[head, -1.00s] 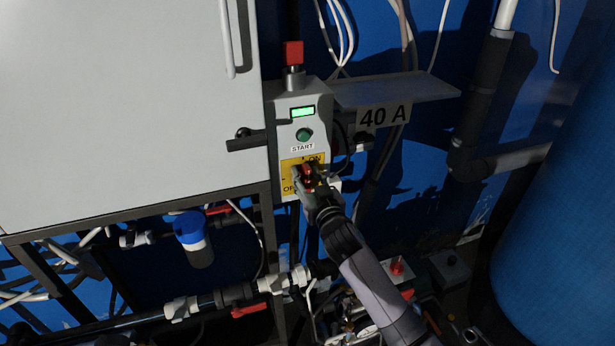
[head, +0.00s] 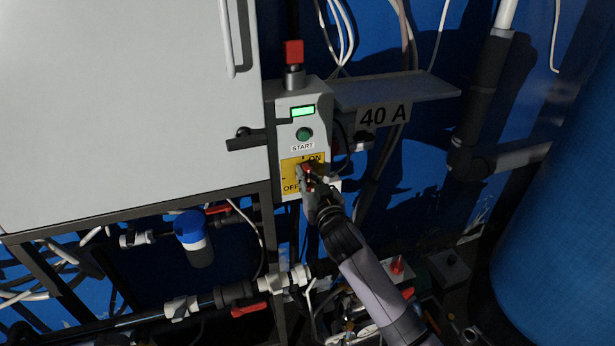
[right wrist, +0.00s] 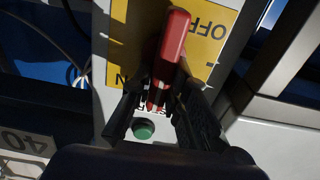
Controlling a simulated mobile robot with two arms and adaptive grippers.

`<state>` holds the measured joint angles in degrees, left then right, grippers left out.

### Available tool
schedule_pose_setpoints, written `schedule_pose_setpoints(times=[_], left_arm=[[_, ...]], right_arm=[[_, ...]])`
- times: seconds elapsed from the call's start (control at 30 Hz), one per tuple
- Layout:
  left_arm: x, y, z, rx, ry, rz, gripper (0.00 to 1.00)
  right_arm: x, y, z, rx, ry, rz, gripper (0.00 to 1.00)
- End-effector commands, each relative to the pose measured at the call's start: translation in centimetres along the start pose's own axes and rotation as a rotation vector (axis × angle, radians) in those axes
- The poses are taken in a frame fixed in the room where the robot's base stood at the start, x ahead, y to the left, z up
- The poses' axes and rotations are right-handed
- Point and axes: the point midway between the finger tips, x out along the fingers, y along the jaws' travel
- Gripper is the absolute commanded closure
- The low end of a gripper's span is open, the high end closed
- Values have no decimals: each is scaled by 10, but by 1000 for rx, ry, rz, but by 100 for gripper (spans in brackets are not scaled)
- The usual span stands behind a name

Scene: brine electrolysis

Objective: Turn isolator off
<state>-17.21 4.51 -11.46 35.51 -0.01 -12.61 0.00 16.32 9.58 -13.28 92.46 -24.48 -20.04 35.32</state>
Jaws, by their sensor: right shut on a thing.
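The isolator's red handle (head: 306,168) sits on a yellow plate (head: 289,172) marked ON and OFF, low on a grey control box (head: 285,125). My right gripper (head: 310,177) is at the plate and shut on the red handle. In the right wrist view, the red handle (right wrist: 172,45) stands between the two dark fingers of the gripper (right wrist: 163,85). The OFF mark on the yellow plate (right wrist: 207,45) shows upside down there, and the ON mark is partly hidden by a finger. My left gripper is not in view.
A green START button (head: 304,134) and a lit green display (head: 302,112) are above the plate. A red knob (head: 293,52) tops the box. A grey cabinet (head: 120,110) is at left, a shelf (head: 395,90) marked 40 A at right. Pipes and valves lie below.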

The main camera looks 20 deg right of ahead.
Motion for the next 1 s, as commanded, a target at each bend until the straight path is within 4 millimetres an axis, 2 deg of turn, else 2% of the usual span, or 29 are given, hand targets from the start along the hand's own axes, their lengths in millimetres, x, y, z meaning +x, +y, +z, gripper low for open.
schedule_pose_setpoints(times=[0.37, 1.0], left_arm=[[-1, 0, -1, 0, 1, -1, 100], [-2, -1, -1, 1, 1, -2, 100]], right_arm=[[0, -4, 1, -189, -1, -1, 100], [0, -13, 6, -794, 0, -1, 100]])
